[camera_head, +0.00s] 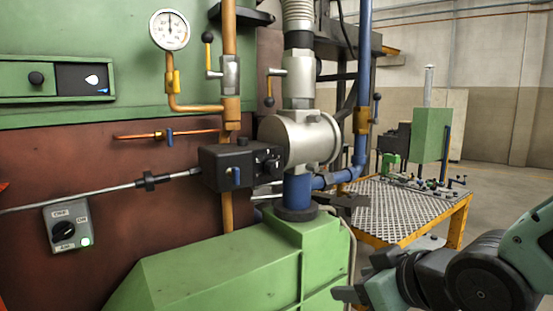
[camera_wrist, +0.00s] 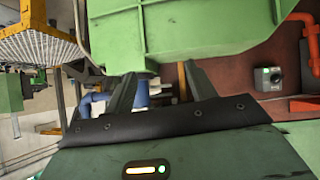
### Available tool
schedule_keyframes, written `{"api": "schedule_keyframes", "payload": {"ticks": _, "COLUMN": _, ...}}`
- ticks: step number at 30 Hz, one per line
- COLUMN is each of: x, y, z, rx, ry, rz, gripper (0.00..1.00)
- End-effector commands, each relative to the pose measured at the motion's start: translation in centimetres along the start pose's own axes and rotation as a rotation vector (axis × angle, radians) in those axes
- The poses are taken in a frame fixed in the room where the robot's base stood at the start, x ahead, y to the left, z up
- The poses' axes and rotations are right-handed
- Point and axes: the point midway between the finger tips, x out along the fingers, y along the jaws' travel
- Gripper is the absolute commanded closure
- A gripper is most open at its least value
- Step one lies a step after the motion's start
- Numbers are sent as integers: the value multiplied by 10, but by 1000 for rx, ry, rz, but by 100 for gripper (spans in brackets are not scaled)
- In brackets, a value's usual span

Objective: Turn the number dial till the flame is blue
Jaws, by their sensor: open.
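A black control box (camera_head: 228,166) sits on the pipework in front of the silver round housing (camera_head: 300,140). Dark round knobs (camera_head: 266,160) are on its right side; any numbers on them are too small to read. The flame window (camera_head: 84,79) on the green panel at upper left shows a small pale flame with blue at its lower edge. My gripper (camera_head: 352,283) is low at the right, apart from the box and knobs. In the wrist view its two fingers (camera_wrist: 160,88) are spread apart with nothing held. The knobs cannot be made out there.
A rotary switch box (camera_head: 66,229) with a lit green lamp is at lower left; it also shows in the wrist view (camera_wrist: 268,79). The green machine casing (camera_head: 230,265) stands below the control box. Pipes, a gauge (camera_head: 169,29) and a yellow-framed table (camera_head: 405,208) surround it.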

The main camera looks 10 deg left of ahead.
Motion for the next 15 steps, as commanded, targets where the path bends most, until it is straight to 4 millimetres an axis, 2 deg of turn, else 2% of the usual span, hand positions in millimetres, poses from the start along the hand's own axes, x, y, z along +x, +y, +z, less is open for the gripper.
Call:
{"api": "schedule_keyframes", "payload": {"ticks": 1, "x": 0, "y": 7, "z": -32, "rx": -18, "ry": 96, "rz": 0, "gripper": 44}}
{"api": "schedule_keyframes", "payload": {"ticks": 3, "x": 2, "y": 14, "z": -66, "rx": -47, "ry": 233, "rz": -2, "gripper": 44}}
{"api": "schedule_keyframes", "payload": {"ticks": 6, "x": -1, "y": 20, "z": -105, "rx": -82, "ry": 402, "rz": -7, "gripper": 44}}
{"api": "schedule_keyframes", "payload": {"ticks": 10, "x": -7, "y": 24, "z": -136, "rx": -110, "ry": 553, "rz": -15, "gripper": 44}}
{"api": "schedule_keyframes", "payload": {"ticks": 15, "x": -10, "y": 25, "z": -151, "rx": -124, "ry": 630, "rz": -20, "gripper": 44}}
